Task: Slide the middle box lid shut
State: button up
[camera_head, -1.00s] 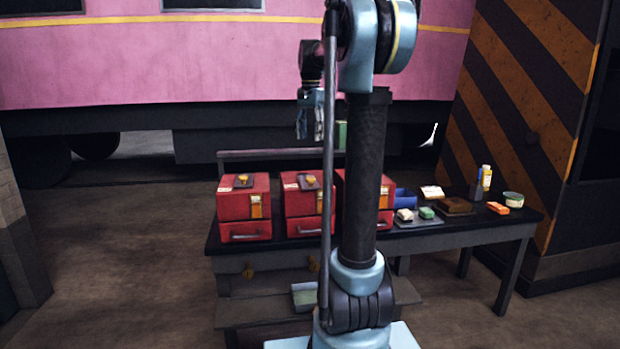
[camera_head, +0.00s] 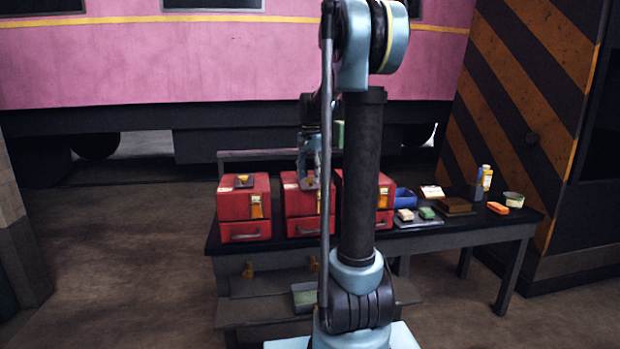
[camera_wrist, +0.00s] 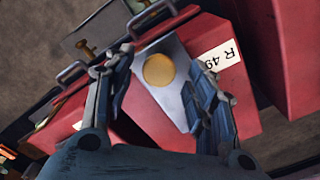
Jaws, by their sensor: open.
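The middle box (camera_head: 299,206) is a red box on the dark table, between two similar red boxes. On its top is a lid plate with a brass knob. In the head view my gripper (camera_head: 308,178) is just above this top and hides much of the plate; my arm column hides the box's right edge. In the wrist view my gripper (camera_wrist: 160,64) is open, with a finger on either side of the grey lid plate (camera_wrist: 172,102) and its round brass knob (camera_wrist: 158,70).
The left red box (camera_head: 244,210) and the right red box (camera_head: 385,205) stand close on either side. A blue bin (camera_head: 405,196), a brown block (camera_head: 457,206) and small items lie right on the table (camera_head: 480,231). A rail (camera_head: 260,154) runs behind.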

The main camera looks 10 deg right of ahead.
jog(key=shift+f, duration=0.35)
jog(key=shift+c, duration=0.5)
grip_shut()
jog(key=shift+w+r, duration=0.1)
jog(key=shift+w, duration=3.4)
jog(key=shift+o, duration=0.5)
grip_release()
jog(key=shift+w, duration=0.15)
